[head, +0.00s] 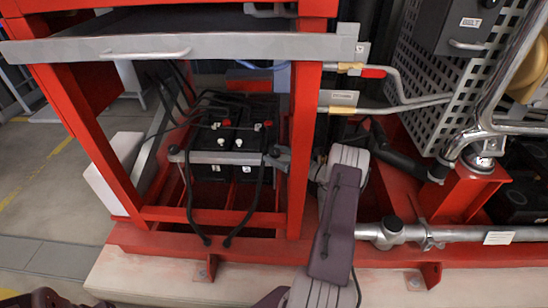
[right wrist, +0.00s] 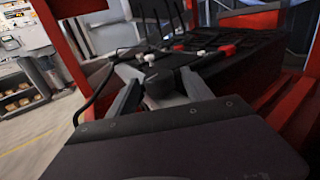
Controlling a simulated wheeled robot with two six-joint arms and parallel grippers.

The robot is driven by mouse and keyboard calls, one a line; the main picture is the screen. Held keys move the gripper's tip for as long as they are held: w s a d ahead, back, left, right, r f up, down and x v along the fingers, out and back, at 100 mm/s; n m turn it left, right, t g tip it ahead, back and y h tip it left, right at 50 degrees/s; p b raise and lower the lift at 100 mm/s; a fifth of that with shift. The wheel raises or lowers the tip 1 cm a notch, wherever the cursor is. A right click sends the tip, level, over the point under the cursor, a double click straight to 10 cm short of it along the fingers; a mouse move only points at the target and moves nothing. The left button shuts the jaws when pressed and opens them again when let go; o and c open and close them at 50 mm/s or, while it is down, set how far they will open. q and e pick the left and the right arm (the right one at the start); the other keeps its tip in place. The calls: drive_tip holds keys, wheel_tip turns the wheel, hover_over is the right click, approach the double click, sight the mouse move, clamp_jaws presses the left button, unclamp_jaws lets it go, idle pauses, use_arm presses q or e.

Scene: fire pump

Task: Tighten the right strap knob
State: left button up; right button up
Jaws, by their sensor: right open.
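Two black batteries (head: 222,128) stand side by side inside the red frame. A grey strap bar (head: 225,158) crosses their front. The left strap knob (head: 174,150) is a small dark piece at the bar's left end. In the right wrist view the dark right strap knob (right wrist: 160,88) lies between the two open grey fingers. I cannot tell whether either finger touches it.
Red frame posts (head: 303,120) stand on both sides of the batteries, the right one close to my right arm. Black cables (head: 190,205) hang in front. A grey panel edge with a handle (head: 145,53) spans above. A grey pipe (head: 460,234) runs low at right.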

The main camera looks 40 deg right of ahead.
drive_tip(key=shift+w+a, duration=0.15)
drive_tip(key=shift+w, duration=0.25)
